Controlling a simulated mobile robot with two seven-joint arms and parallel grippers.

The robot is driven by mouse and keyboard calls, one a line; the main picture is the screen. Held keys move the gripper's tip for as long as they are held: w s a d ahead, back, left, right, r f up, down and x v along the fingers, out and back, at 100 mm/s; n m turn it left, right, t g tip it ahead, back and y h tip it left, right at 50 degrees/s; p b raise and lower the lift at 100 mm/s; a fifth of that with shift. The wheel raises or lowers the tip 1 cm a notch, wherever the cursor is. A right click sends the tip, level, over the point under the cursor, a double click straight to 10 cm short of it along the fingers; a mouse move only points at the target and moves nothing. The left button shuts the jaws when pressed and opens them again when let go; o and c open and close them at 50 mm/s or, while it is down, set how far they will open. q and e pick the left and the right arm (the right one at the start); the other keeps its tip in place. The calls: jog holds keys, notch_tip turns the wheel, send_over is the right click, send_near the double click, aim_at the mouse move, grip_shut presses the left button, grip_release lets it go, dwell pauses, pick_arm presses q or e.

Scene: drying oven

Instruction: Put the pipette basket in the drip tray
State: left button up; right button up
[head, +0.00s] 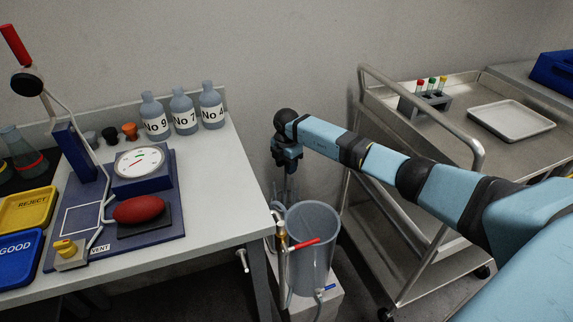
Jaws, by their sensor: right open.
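My right arm reaches in from the right, and my right gripper (285,195) points down near the back left rim of a tall grey translucent cylinder (313,255). The gripper is open; its fingers look dark and small against the wall. I cannot make out the pipette basket; the cylinder's inside is unclear, so I cannot tell whether it is in there. The drip tray (512,119), a shallow pale metal tray, lies on the top shelf of the steel cart at right and looks empty. My left gripper is not in view.
The cylinder stands on a white block (318,302) with a red-handled tap (304,244) and blue valve (326,289). The steel cart (452,140) carries a tube rack (424,103). The white bench (225,185) at left holds bottles, a gauge device and yellow and blue trays.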

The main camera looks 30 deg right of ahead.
jog(key=shift+r, duration=0.4)
notch_tip(320, 180, up, 11)
jog(key=p, duration=1)
jog(key=shift+f, duration=0.1)
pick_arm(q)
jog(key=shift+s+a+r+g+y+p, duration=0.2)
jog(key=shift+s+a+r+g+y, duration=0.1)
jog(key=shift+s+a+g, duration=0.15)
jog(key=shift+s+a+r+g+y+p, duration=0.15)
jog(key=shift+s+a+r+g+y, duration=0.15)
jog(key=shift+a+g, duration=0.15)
pick_arm(e)
jog(key=shift+r, duration=0.35)
jog(key=shift+f, duration=0.1)
